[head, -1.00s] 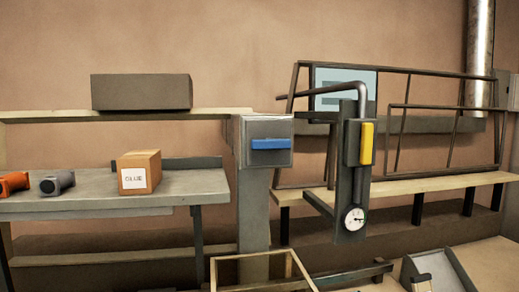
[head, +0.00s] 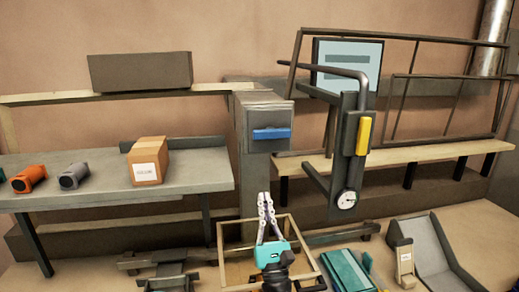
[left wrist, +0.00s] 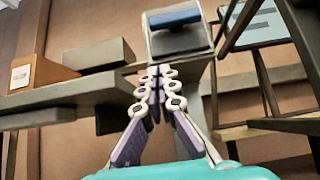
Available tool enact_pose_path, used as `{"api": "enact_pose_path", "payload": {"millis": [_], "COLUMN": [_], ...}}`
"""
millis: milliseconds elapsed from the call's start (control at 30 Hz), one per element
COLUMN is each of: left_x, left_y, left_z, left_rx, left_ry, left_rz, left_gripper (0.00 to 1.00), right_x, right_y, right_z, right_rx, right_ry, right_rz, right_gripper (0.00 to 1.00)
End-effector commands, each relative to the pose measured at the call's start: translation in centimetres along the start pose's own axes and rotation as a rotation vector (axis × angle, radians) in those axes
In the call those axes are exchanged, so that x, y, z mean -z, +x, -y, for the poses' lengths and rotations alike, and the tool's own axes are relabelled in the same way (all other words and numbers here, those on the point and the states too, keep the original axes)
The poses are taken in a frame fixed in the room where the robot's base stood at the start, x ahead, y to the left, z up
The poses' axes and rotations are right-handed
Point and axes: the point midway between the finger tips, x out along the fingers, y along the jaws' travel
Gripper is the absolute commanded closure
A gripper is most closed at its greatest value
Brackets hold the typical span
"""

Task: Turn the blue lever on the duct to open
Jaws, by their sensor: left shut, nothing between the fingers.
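The blue lever (head: 271,134) lies level across the front of a grey box at the top of the duct (head: 253,170), a grey upright post. In the left wrist view the blue lever (left wrist: 175,17) shows at the top, beyond the fingertips. My left gripper (head: 265,196) is in front of and below the lever, pointing up, apart from it. Its fingers meet near the tips with nothing between them; they also show in the left wrist view (left wrist: 160,72). My right gripper is not in view.
A yellow handle (head: 363,136) on a panel with a gauge (head: 346,199) stands right of the duct. A left bench (head: 100,185) holds a cardboard box (head: 148,161) and tools. A wooden frame (head: 230,265) lies below around my gripper. The space before the lever looks clear.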

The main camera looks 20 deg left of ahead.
Motion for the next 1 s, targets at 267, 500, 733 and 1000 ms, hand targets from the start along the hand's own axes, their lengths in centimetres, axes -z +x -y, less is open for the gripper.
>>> {"api": "enact_pose_path", "payload": {"millis": [267,500,733,1000], "left_x": [0.0,-0.2,-0.1,-2.4], "left_y": [0.6,4.7,9.7,12.4], "left_z": [0.0,0.0,0.0,0.1], "left_rx": [0.001,0.001,0.001,0.003], "left_ry": [0.004,0.005,0.006,0.003], "left_rz": [0.000,-0.001,-0.001,-0.001], "left_gripper": [1.00,1.00,1.00,1.00], "right_x": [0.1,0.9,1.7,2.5], "right_y": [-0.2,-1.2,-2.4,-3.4], "right_z": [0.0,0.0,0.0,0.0], "right_rx": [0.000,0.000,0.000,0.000], "right_ry": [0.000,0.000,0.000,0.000], "right_rz": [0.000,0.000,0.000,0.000], "right_gripper": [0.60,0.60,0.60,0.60]}}
